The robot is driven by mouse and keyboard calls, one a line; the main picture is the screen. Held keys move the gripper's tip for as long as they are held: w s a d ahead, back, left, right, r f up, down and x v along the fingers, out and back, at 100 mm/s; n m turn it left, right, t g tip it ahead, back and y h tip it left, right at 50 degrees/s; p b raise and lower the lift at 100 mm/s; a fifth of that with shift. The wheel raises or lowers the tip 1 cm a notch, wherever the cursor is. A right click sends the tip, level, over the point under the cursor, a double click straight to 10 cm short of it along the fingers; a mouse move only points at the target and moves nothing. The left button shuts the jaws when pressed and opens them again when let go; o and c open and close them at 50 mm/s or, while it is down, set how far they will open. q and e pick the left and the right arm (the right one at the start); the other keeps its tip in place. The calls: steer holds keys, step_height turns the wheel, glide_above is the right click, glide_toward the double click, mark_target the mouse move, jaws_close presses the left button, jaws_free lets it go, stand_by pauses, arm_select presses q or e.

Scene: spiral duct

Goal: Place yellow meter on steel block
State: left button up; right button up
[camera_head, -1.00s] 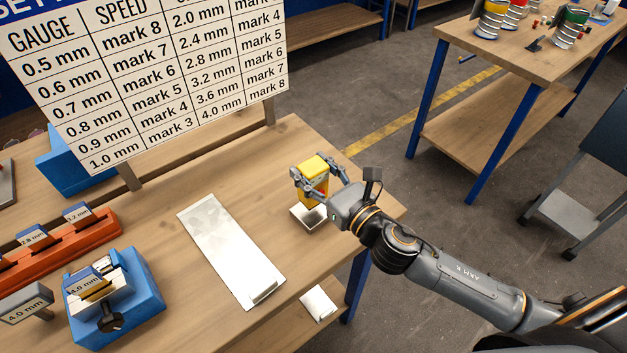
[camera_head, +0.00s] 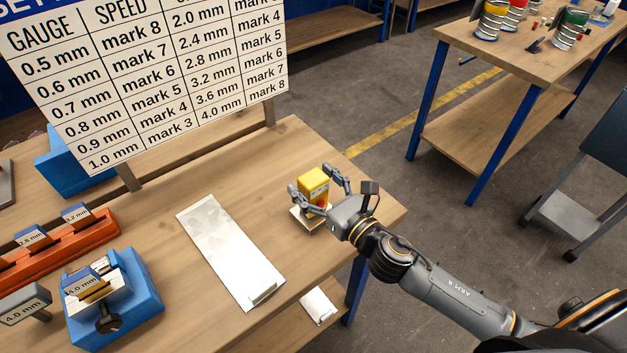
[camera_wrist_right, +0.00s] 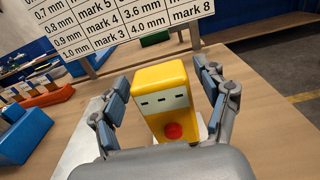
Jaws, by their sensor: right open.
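The yellow meter (camera_head: 314,183) stands upright on the small steel block (camera_head: 304,221) near the right end of the wooden bench. The right wrist view shows the meter (camera_wrist_right: 162,80) close up, with a pale face, dark slots and a red button. My right gripper (camera_head: 318,178) is open, with its fingers on either side of the meter. In the right wrist view gaps show between the fingers (camera_wrist_right: 165,95) and the meter. Most of the block is hidden below the meter and gripper. My left gripper is out of view.
A flat metal sheet (camera_head: 228,250) lies left of the block. A blue clamp (camera_head: 137,305) and an orange rack (camera_head: 66,248) with gauge labels stand further left. A gauge and speed chart (camera_head: 160,75) rises behind. Bare bench surface (camera_head: 262,175) lies between chart and block.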

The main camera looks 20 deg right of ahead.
steer(key=shift+s+r, duration=0.1)
steer(key=b+v, duration=0.4)
steer(key=v, duration=0.8)
